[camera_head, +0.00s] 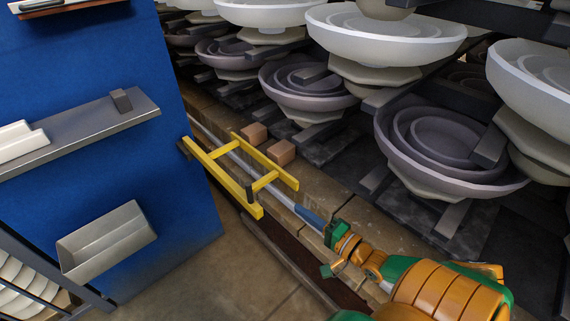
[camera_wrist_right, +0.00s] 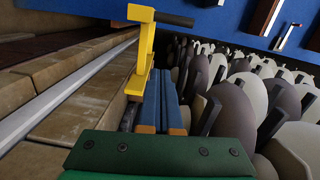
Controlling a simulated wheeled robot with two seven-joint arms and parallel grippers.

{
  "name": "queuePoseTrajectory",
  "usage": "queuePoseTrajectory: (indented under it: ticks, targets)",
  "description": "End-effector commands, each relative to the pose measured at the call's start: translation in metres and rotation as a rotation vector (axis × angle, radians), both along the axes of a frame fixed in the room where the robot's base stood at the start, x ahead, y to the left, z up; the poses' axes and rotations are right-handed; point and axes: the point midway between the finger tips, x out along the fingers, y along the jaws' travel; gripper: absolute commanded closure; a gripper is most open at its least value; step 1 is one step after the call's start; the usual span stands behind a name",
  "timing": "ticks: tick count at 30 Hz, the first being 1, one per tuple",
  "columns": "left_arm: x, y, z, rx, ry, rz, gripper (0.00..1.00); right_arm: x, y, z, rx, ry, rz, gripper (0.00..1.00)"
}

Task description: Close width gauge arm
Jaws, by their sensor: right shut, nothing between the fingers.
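The width gauge arm appears as a yellow frame (camera_head: 222,178) with two long bars, cross pieces and dark ends, in the middle left of the head view. It stands out beside the blue panel, over the rail. Part of it shows as a yellow post (camera_wrist_right: 145,48) with a black rod at its top in the right wrist view. My right gripper (camera_head: 300,210) has its blue fingers together and empty, just right of the frame's near end. In the wrist view the fingers (camera_wrist_right: 162,80) lie beside the yellow post; I cannot tell whether they touch. My left gripper is out of view.
Stacks of pale and purplish insulators (camera_head: 450,145) fill the right side. A blue panel (camera_head: 170,195) with a grey shelf (camera_head: 85,130) and a metal tray (camera_head: 108,240) stands at left. Two brown blocks (camera_head: 281,152) sit behind the frame. Floor (camera_head: 245,265) is clear in front.

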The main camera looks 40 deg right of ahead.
Motion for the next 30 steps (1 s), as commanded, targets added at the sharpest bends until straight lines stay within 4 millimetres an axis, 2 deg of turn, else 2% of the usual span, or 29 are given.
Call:
queuePoseTrajectory:
  ticks: [2,5,18,19,21,25,30]
  targets:
    - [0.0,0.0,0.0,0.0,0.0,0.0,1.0,0.004,0.001,0.014,0.066,-0.031,0.006,1.0]
    - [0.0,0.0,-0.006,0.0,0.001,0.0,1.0,0.014,0.002,0.015,0.085,-0.042,0.006,1.0]
    - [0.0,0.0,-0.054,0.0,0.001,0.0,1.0,0.106,0.013,0.01,0.08,-0.04,0.006,1.0]
    - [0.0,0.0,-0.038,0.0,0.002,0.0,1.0,0.104,0.021,0.019,0.084,-0.037,0.005,1.0]
    - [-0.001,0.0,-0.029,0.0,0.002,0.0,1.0,0.105,0.033,0.021,0.084,-0.036,0.004,1.0]
    - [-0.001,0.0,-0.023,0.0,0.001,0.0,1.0,0.106,0.047,0.018,0.081,-0.035,0.004,1.0]
    - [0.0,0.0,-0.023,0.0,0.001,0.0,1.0,0.107,0.053,0.016,0.078,-0.034,0.004,1.0]
